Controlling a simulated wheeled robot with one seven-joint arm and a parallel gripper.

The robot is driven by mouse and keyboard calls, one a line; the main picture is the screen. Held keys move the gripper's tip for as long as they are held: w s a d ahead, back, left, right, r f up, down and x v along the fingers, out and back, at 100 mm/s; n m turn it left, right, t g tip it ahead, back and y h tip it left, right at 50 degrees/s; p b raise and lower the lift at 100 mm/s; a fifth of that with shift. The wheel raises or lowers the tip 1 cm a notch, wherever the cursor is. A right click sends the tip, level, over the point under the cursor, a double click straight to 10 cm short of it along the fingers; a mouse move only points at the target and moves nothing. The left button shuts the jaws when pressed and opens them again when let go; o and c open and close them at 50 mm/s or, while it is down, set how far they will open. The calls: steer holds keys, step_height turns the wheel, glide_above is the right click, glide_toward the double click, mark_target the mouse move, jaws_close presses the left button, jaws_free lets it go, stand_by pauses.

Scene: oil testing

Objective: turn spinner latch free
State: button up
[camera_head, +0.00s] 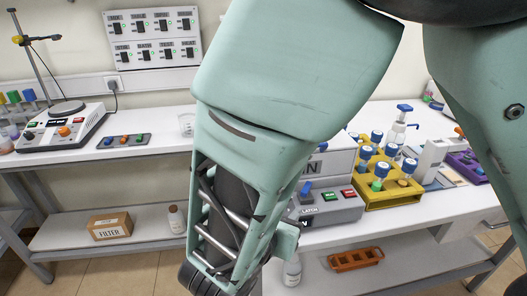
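The spinner (331,164) is a grey-white machine on the bench, right of centre. My arm hides its left part. Its front panel (340,211) carries a label reading LATCH, a green button (329,196) and a red button (348,194). A blue lever or knob (305,189) stands at the panel's left end, close to the edge of my arm; I cannot tell its exact setting. My gripper's fingers do not show.
A yellow rack (403,193) with blue-capped bottles stands right of the spinner, near a pump bottle (398,128). A hotplate device (65,127) with a stand is at the left. The lower shelf holds a FILTER box (110,226) and an orange tray (355,260).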

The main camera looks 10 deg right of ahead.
mark_target(306, 189)
steer(key=p+x, duration=0.2)
steer(key=x, duration=1.3)
steer(key=shift+w+d+f, duration=0.1)
jaws_close()
